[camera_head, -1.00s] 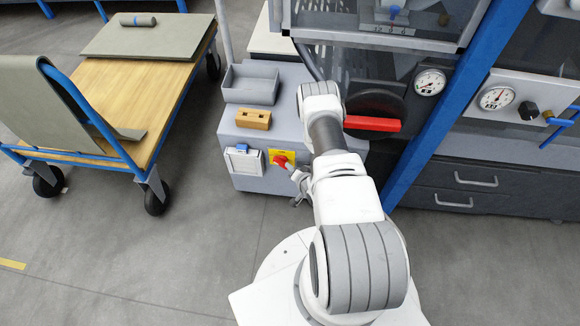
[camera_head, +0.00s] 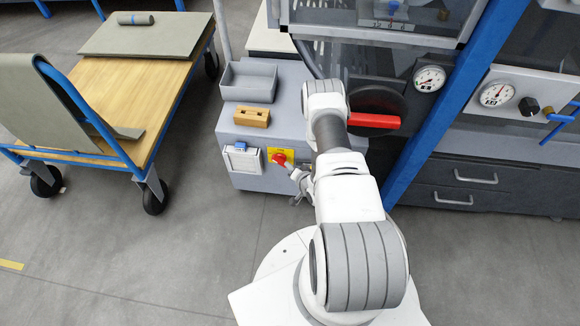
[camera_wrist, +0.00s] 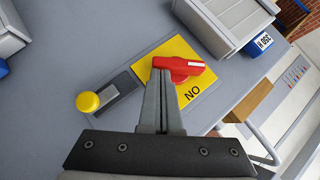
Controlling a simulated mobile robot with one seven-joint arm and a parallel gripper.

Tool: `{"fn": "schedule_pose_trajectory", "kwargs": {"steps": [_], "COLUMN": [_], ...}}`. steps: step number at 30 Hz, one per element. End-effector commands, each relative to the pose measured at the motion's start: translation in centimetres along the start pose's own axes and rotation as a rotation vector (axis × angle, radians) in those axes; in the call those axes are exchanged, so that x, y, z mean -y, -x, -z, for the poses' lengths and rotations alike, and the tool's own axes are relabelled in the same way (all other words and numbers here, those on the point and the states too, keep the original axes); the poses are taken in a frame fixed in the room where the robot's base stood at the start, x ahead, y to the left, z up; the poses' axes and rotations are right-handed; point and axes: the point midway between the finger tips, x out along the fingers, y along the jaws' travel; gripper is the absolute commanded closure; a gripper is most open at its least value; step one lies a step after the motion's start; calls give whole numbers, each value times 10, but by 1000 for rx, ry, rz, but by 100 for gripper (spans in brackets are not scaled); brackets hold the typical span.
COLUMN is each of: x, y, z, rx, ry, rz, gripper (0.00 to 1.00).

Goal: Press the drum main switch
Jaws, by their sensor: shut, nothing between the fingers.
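The red rotary switch (camera_head: 278,158) sits on a yellow plate (camera_head: 287,152) on the front of a grey cabinet. In the wrist view the red switch (camera_wrist: 182,68) has a small white mark at one end, and the yellow plate (camera_wrist: 205,82) bears the word ON. My gripper (camera_wrist: 160,70) is shut and empty. Its fingertips overlap the left part of the red switch in the wrist view; whether they touch it I cannot tell. In the head view my gripper (camera_head: 300,182) is just right of the switch, partly hidden by my arm.
A yellow button (camera_wrist: 88,102) on a grey strip is beside the plate. A white box (camera_head: 242,160) is left of the switch. A grey tray (camera_head: 248,82) and a wooden block (camera_head: 251,117) lie on the cabinet. A red handle (camera_head: 374,121) projects at right. A cart (camera_head: 150,85) stands left.

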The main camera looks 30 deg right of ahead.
Motion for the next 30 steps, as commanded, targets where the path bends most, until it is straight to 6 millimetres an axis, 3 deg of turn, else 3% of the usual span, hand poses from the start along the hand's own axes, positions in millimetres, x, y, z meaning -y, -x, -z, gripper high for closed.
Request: {"fn": "schedule_pose_trajectory", "kwargs": {"steps": [30], "x": [-17], "y": [-16], "z": [-15], "rx": [-1], "ry": [-90], "rz": [90], "gripper": [100]}}
